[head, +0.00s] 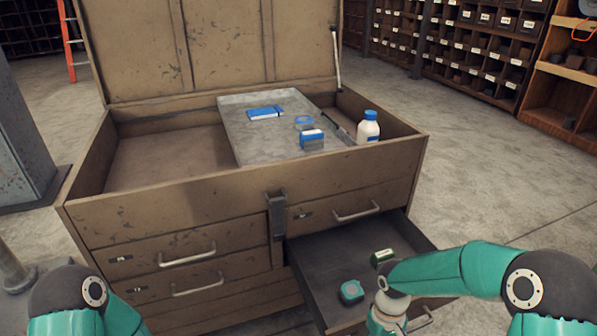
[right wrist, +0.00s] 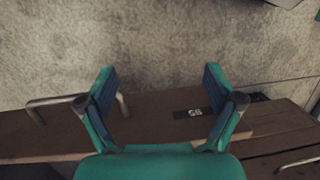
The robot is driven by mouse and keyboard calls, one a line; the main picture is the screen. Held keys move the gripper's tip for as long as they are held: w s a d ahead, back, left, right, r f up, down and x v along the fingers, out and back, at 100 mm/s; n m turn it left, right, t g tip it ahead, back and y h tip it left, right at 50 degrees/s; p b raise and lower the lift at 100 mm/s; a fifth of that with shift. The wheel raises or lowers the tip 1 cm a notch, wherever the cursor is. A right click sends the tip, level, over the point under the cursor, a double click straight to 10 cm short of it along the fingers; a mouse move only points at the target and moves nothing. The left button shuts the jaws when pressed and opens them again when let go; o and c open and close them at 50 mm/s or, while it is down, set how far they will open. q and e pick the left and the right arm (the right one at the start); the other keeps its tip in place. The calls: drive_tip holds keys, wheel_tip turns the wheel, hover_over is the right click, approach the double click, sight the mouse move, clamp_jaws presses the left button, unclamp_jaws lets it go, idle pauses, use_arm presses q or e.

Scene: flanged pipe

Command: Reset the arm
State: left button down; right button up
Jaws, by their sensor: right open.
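My right gripper (right wrist: 159,78) is open and empty in the right wrist view, its two fingers spread wide above a brown drawer front (right wrist: 160,135) and the concrete floor. In the head view my right arm reaches in from the right, over the front right of the open lower drawer (head: 325,262); its fingers are not clear there. My left arm shows only at the bottom left corner, and its gripper is out of view.
A brown tool chest (head: 170,205) stands with its lid (head: 225,40) raised. A grey tray (head: 245,135) holds blue-and-white items, and a white bottle (head: 368,130) stands beside it.

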drive_tip(key=s+a+f+m+y, duration=0.2)
drive_tip(key=s+a+f, duration=0.1)
drive_tip(key=s+f, duration=0.4)
drive_tip(key=s+a+f+m+y, duration=0.25)
drive_tip(key=s+a+f, duration=0.2)
drive_tip(key=s, duration=0.55)
drive_tip(key=w+d+r+t+p, duration=0.1)
drive_tip(key=w+r+t+p, duration=0.1)
drive_tip(key=r+p, duration=2.7)
drive_tip(key=shift+w+d+r+m+t+h+p, duration=0.2)
drive_tip(key=shift+w+r+m+t+h+p, duration=0.2)
drive_tip(key=shift+w+p, duration=0.2)
